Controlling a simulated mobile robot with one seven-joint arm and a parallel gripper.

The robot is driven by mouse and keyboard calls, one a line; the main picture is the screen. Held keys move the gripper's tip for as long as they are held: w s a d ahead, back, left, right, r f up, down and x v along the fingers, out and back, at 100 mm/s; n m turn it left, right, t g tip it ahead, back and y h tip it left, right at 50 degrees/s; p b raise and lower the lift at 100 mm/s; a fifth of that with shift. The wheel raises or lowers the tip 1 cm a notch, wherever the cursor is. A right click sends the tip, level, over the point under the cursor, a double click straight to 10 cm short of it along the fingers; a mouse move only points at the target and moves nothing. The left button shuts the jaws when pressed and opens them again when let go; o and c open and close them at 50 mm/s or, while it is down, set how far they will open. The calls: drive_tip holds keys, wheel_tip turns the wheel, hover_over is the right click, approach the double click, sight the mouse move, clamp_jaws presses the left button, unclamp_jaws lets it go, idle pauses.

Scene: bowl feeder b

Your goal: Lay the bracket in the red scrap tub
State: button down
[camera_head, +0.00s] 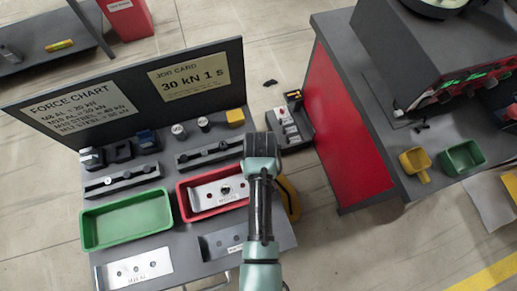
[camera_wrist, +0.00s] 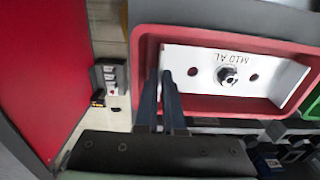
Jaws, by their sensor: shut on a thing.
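The bracket (camera_head: 212,194) is a pale metal plate with holes and a dark fitting in its middle. In the wrist view the bracket (camera_wrist: 205,65) is marked "M10 AL" and has an upright edge at its left end. It is inside the outline of the red scrap tub (camera_head: 183,208), whose red rim surrounds it in the wrist view (camera_wrist: 200,34). I cannot tell whether it rests on the tub's floor. My gripper (camera_wrist: 162,80) is shut on the bracket's left end in the wrist view. In the head view my arm hides the fingertips.
A green tub (camera_head: 85,232) stands left of the red one. Flat plates (camera_head: 137,270) lie in front, and dark racks with small parts (camera_head: 122,180) stand behind. A sign panel (camera_head: 80,106) closes the back. A red-sided machine bench (camera_head: 345,135) stands at right, across a floor gap.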

drive_tip(key=shift+f, duration=0.3)
drive_tip(key=c, duration=1.3)
unclamp_jaws()
drive_tip(key=shift+r, duration=0.1)
